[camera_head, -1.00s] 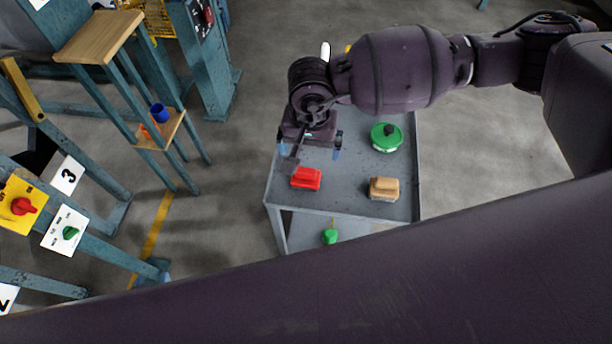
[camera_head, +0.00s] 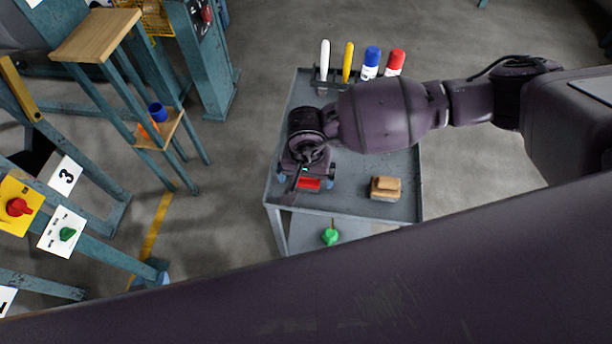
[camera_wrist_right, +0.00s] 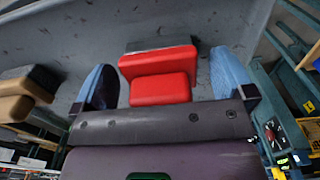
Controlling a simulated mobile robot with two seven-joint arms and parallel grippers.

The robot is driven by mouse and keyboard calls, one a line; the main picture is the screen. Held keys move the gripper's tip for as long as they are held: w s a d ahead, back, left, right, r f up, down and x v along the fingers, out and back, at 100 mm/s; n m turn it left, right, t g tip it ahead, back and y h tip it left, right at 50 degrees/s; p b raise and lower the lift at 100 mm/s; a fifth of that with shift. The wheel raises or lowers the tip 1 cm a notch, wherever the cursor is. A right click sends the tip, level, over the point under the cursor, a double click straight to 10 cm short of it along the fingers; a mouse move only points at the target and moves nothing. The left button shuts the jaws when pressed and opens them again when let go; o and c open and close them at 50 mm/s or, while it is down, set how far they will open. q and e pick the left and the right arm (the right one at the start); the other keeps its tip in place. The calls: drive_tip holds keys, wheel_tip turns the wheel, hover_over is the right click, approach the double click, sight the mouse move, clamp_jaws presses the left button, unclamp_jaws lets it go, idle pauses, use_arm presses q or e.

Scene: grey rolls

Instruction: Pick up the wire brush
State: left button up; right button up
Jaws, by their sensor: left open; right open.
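A red block-shaped brush (camera_head: 309,185) with a grey underside lies near the front left of the grey cart top (camera_head: 345,200). A tan brush-like block (camera_head: 385,188) with a darker base lies to its right. I cannot tell for sure which is the wire brush. My right gripper (camera_head: 307,177) is open above the red one and partly hides it in the head view. In the right wrist view the red brush (camera_wrist_right: 160,78) sits between the two blue fingertips, with gaps on both sides. The tan block (camera_wrist_right: 22,95) is at that view's left edge. My left gripper is not in view.
A rack at the cart's back holds white (camera_head: 325,58), yellow (camera_head: 347,62), blue (camera_head: 371,62) and red (camera_head: 395,62) marker-like items. A green item (camera_head: 330,236) is on the lower shelf. A small wooden stand (camera_head: 160,130) with a blue cup (camera_head: 158,112) is left.

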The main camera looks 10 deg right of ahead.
drive_tip(key=shift+r, duration=0.1)
drive_tip(key=shift+c, duration=0.5)
drive_tip(key=c, duration=1)
drive_tip(key=shift+r, duration=0.1)
wheel_tip(320, 180, up, 20)
drive_tip(key=shift+f+p, duration=0.1)
drive_tip(key=shift+p, duration=0.8)
